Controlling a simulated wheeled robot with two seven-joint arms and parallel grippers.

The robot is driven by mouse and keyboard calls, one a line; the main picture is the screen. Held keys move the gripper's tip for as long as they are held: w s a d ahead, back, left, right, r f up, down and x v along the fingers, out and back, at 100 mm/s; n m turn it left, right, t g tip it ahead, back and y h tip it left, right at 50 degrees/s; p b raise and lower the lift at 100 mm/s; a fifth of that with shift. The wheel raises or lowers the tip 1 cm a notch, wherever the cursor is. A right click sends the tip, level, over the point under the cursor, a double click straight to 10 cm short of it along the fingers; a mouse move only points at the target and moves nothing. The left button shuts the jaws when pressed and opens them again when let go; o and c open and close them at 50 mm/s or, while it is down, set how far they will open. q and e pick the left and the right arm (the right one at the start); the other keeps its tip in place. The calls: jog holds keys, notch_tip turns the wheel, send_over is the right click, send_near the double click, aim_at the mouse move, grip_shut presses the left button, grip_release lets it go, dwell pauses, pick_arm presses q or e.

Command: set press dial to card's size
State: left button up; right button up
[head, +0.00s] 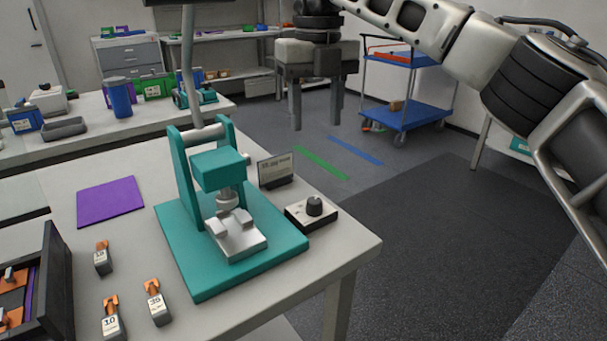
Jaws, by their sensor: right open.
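The press (205,185) is teal, with a tall grey lever, and stands on a teal base on the near table. A small grey card (276,169) stands in a dark holder behind its right side; its print is too small to read. The press dial (315,206) is a black knob on a small light box with dark sides, right of the press near the table edge. The knob's setting cannot be read. My right gripper (317,122) points down with fingers apart, empty, beyond the table and above the dial in the picture. My left gripper is not in view.
Several grey labelled pieces with orange tops (156,304) stand at the near left, beside a dark tray (57,285). A purple mat (110,202) lies behind. A blue cart (405,115) stands across the floor. The table right of the dial is bare.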

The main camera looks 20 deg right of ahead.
send_near(315, 200)
notch_tip(315, 200, down, 7)
jog(key=shift+s+r+b, duration=0.1)
jog(key=shift+b, duration=0.2)
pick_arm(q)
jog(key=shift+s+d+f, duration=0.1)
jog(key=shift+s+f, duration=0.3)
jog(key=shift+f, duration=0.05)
pick_arm(e)
jog(key=shift+f, duration=0.85)
jog(key=c, duration=1)
